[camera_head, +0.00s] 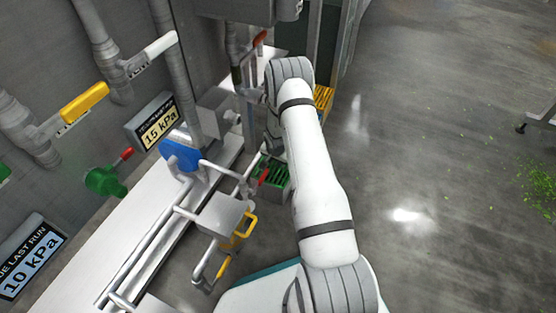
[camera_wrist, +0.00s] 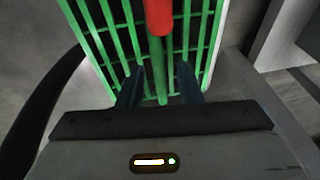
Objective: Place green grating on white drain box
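The green grating (camera_wrist: 160,55) fills the upper middle of the wrist view, with a red handle-like part (camera_wrist: 160,16) over its bars. In the head view the green grating (camera_head: 277,174) sits low beside the pipework, partly behind my arm, with the red part (camera_head: 263,176) at its left. My gripper (camera_wrist: 161,68) is open, its two dark fingers pointing at the grating on either side of a green bar, with gaps showing on both sides. Whether the fingers touch the grating is unclear. I cannot identify the white drain box with certainty.
White pipes and a pale box (camera_head: 222,213) with a yellow handle (camera_head: 245,230) stand left of my arm. A yellow slatted piece (camera_head: 323,97) is behind it. A blue part (camera_head: 180,154) is on the pipework. The floor at right is mostly clear, with scattered green bits (camera_head: 541,184).

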